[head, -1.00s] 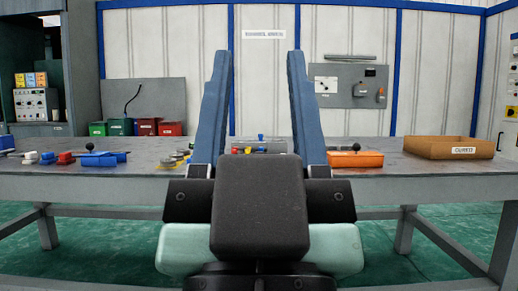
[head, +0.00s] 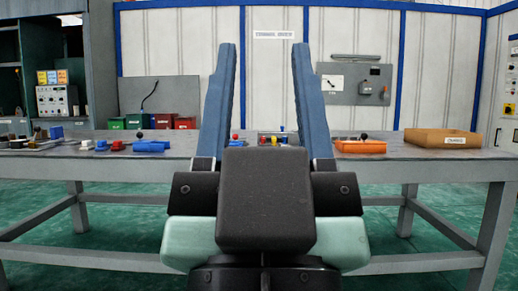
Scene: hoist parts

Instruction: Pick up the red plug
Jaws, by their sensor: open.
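A small red plug-like piece (head: 118,145) lies on the left part of the grey workbench (head: 330,166), between small white-and-blue pieces (head: 101,145) and a blue box with a black knob (head: 150,146). It is small in view, so its exact shape is unclear. My gripper (head: 263,50) points up in the middle of the head view, with its two blue fingers wide apart and nothing between them. It is well to the right of the red piece and not touching it. My gripper hides part of the bench middle.
An orange box with a black knob (head: 360,147) and a wooden tray (head: 442,139) stand on the right of the bench. A grey piece with coloured knobs (head: 280,139) shows between my fingers. Green and red bins (head: 160,122) stand behind. Green floor lies in front.

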